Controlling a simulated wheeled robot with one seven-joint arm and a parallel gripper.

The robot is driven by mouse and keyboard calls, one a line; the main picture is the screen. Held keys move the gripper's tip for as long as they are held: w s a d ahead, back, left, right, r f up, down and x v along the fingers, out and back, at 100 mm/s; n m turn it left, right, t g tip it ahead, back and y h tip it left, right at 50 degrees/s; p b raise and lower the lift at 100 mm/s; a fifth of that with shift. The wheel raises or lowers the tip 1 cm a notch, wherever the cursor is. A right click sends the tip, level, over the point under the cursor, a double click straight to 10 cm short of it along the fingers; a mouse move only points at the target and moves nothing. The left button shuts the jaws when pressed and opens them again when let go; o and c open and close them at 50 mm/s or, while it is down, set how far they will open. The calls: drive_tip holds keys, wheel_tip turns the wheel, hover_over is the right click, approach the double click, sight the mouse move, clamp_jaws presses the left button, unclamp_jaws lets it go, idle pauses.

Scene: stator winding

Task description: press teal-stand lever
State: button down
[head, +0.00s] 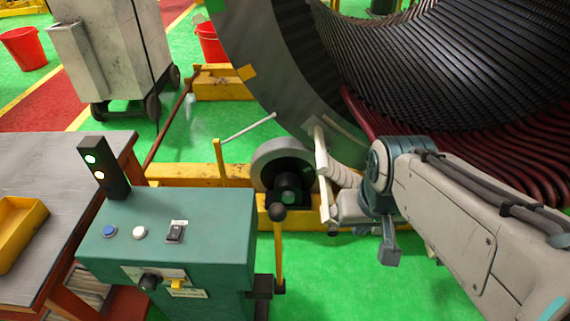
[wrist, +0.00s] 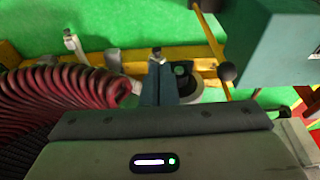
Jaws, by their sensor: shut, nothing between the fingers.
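The teal stand (head: 170,240) is at the lower left of the head view. Its lever (head: 279,255) is a yellow rod with a black ball knob (head: 278,212), upright at the stand's right side. In the wrist view the lever (wrist: 213,42) runs slantwise at the upper right, its knob (wrist: 228,72) next to the teal stand (wrist: 268,45). My gripper (head: 389,256) hangs to the right of the lever, apart from it. In the wrist view my gripper (wrist: 157,54) is shut and empty, left of the knob, with a gap between.
A large stator ring (head: 275,75) with dark and red windings fills the upper right. A yellow base frame (head: 190,172) and a grey roller (head: 285,165) lie behind the lever. A workbench (head: 65,160) stands left. Green floor (head: 325,275) is free between lever and gripper.

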drive_tip(key=shift+w, duration=0.1)
drive_tip(key=w+a+m+g, duration=0.1)
drive_tip(key=w+a, duration=0.3)
drive_tip(key=w, duration=0.3)
drive_tip(key=w+a+g+b, duration=0.1)
drive_tip(key=w+a, duration=0.3)
drive_tip(key=w, duration=0.4)
drive_tip(key=w+a+f+m+g, duration=0.1)
drive_tip(key=w+a, duration=0.3)
drive_tip(key=w, duration=0.4)
drive_tip(key=shift+a+m+g+y, duration=0.3)
drive_tip(key=shift+f, duration=0.1)
drive_tip(key=s+a+f, duration=0.1)
drive_tip(key=s+f, duration=0.3)
drive_tip(key=f, duration=0.6)
drive_tip(key=shift+s+a+f, duration=0.15)
drive_tip(key=shift+s+f, duration=0.05)
drive_tip(key=shift+f, duration=0.15)
